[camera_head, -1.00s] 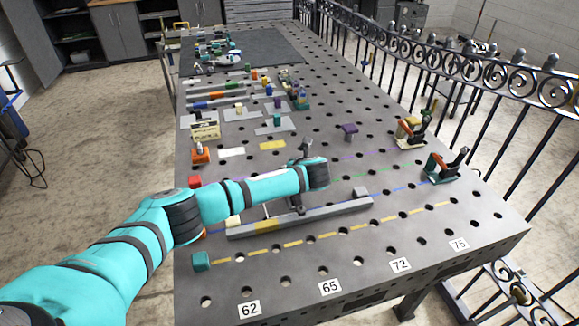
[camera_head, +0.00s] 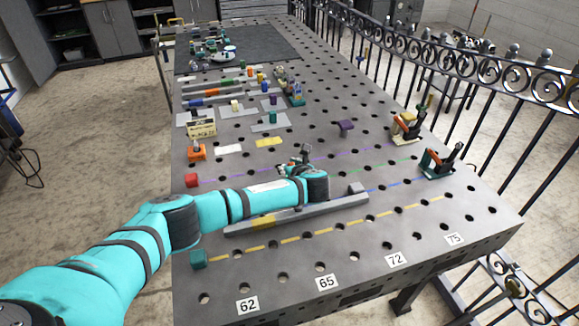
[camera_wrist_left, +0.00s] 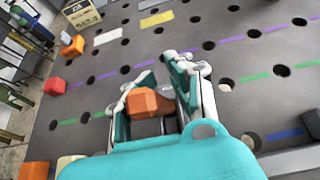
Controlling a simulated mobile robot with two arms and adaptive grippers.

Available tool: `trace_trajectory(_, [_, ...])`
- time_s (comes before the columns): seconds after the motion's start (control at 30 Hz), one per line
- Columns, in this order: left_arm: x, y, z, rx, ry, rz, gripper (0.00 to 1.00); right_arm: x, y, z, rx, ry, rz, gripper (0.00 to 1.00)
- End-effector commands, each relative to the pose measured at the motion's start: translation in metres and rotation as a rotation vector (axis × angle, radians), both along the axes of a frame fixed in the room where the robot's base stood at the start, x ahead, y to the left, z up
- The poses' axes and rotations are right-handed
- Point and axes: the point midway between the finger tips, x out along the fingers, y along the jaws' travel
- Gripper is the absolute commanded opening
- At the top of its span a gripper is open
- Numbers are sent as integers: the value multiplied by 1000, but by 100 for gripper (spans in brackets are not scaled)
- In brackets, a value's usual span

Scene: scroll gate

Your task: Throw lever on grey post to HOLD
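My left gripper (camera_head: 294,163) reaches over the middle of the table in the head view. In the left wrist view, the fingers of my left gripper (camera_wrist_left: 158,68) stand on either side of an orange faceted knob (camera_wrist_left: 150,102). The knob lies close to both fingers; whether they press on it I cannot tell. What carries the knob is hidden by my gripper, and no grey post or HOLD mark can be made out. My right gripper is in neither view.
A long grey rail (camera_head: 330,209) with a yellow section lies in front of my wrist. Two clamps with upright handles (camera_head: 407,126) (camera_head: 438,162) stand at the right. A purple piece (camera_head: 345,126), orange block (camera_head: 197,153) and red block (camera_head: 191,180) stand around. A fence runs along the right.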

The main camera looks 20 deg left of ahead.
Motion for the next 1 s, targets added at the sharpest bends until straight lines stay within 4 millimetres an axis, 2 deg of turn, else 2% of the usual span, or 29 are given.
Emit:
trace_trajectory(0.03, [0, 0, 1, 0, -1, 0, 27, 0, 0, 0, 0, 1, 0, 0])
trace_trajectory(0.13, [1, 0, 2, 0, -3, 1, 40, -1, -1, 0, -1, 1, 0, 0])
trace_trajectory(0.53, [-5, -5, 7, -1, -5, -1, 40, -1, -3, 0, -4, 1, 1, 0])
trace_trajectory(1.0, [-68, -53, 50, -2, -4, -3, 40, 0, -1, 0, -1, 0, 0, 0])
